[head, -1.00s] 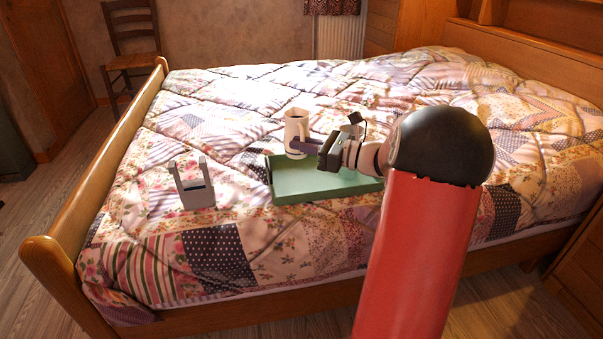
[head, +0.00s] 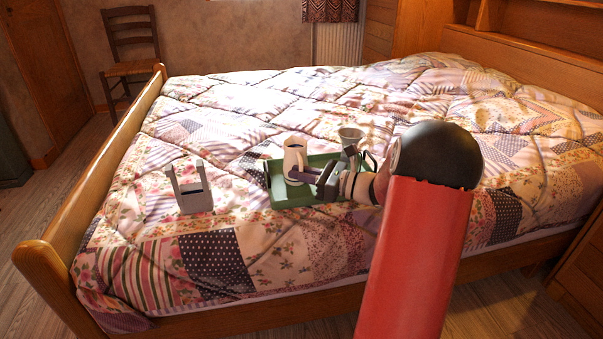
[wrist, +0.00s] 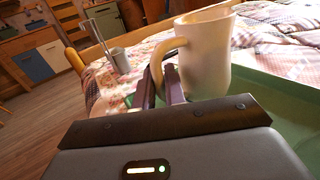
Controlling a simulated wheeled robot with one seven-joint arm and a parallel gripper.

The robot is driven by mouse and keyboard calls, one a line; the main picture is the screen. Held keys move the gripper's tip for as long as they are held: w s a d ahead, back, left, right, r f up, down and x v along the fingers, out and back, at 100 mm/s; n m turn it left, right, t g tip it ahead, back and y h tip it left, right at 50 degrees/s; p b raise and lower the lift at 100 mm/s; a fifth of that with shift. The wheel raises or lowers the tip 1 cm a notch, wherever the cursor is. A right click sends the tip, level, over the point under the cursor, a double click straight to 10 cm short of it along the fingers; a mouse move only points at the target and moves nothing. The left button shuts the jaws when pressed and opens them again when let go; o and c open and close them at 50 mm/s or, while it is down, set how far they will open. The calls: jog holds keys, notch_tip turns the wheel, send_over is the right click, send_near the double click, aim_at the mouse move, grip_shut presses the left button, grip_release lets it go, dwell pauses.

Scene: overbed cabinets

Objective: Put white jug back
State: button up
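The white jug (head: 294,158) stands upright at the left part of the green tray (head: 283,199) on the bed. In the wrist view, the jug (wrist: 207,62) is close, with its handle towards my fingers. My gripper (head: 302,176) comes from the right in the head view and is shut on the jug's handle. The fingers (wrist: 160,88) lie on either side of the handle in the wrist view. The jug's base is partly hidden, so I cannot tell whether it touches the tray floor.
A grey holder with two uprights (head: 193,190) stands on the quilt left of the tray. The wooden footboard (head: 100,190) runs along the bed's left edge. Open quilt surrounds the tray.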

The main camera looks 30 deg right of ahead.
jog(key=o, duration=0.4)
jog(key=shift+c, duration=0.2)
jog(key=shift+r, duration=0.15)
jog(key=p+v, duration=0.1)
jog(key=v, duration=1)
jog(key=shift+s+d, duration=0.1)
jog(key=shift+s, duration=0.15)
jog(key=s+a+r+n+g+h, duration=0.1)
jog(key=s+a+n+g, duration=0.2)
jog(key=a+n+g, duration=0.5)
jog(key=s+a+n+g+h, duration=0.1)
jog(key=s+a+n+g, duration=0.2)
jog(key=a, duration=1)
jog(key=s+a+r+n+t+h, duration=0.1)
jog(key=s+a+n+h, duration=0.3)
jog(key=s+n+h, duration=0.5)
jog(key=s+n+t, duration=0.1)
jog(key=s+n, duration=0.3)
jog(key=n, duration=0.3)
jog(key=shift+r+n+t+h, duration=0.3)
jog(key=shift+r+n+t, duration=0.05)
jog(key=shift+n+t, duration=0.05)
jog(key=shift+a, duration=0.1)
